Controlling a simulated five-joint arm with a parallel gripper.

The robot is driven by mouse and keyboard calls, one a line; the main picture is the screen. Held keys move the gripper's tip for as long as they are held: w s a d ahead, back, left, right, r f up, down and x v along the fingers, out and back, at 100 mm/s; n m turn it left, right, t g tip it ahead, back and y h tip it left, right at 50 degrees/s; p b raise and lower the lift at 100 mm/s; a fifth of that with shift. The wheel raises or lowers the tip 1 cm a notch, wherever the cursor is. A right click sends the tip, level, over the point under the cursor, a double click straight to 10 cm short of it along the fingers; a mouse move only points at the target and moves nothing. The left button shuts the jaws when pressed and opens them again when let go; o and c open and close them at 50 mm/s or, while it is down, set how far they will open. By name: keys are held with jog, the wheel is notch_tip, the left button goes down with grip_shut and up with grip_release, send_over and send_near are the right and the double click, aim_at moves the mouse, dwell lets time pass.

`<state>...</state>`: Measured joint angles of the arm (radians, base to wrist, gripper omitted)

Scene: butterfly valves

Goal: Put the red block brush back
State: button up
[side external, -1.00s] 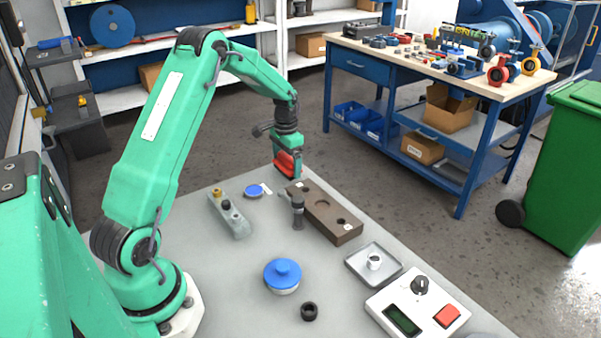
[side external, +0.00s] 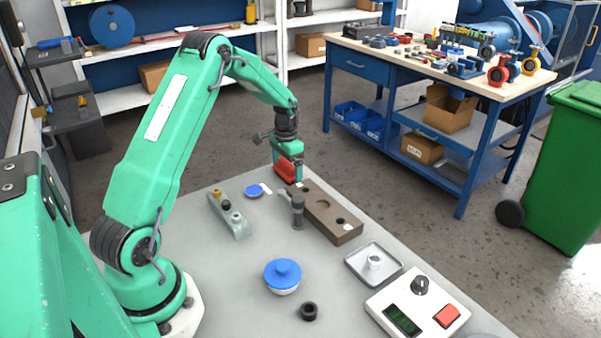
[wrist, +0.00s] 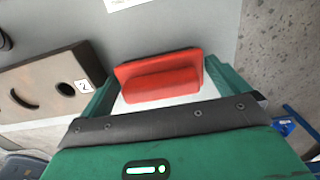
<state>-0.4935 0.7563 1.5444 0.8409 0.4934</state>
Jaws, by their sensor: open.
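The red block brush (side external: 285,168) is at the far end of the grey table, just beyond the left end of the brown holder block (side external: 350,232). My gripper (side external: 288,174) is low over that spot. In the wrist view the red brush (wrist: 160,80) lies between the two green fingers of my open gripper (wrist: 160,72), with a gap at each side. Whether the brush's underside rests on the table is hidden. The brown block (wrist: 45,82), with its slot, hole and "2" label, is left of the fingers there.
A grey post (side external: 298,208) stands at the brown block. A grey strip with knobs (side external: 240,228), a blue disc (side external: 254,190), a blue-lidded dish (side external: 282,280), a black ring (side external: 309,312), a tray (side external: 358,272) and a control box (side external: 440,325) are on the table. The table edge is close beyond my gripper.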

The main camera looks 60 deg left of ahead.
aim_at(287, 163)
notch_tip(287, 163, up, 12)
jog(key=shift+r, duration=0.2)
dwell(0.5)
dwell(0.5)
jog(key=s+d+r+t, duration=0.2)
jog(key=s+d+r, duration=0.6)
jog(key=d+r, duration=0.55)
jog(key=s+d+f+t, duration=0.1)
jog(key=s+d, duration=0.4)
jog(key=s, duration=0.3)
jog(key=s+d+f+t, duration=0.1)
jog(key=s+d+t, duration=0.1)
jog(key=s+d, duration=0.4)
jog(key=shift+s+d+t, duration=0.25)
jog(key=shift+s+t, duration=0.05)
jog(key=shift+s, duration=0.7)
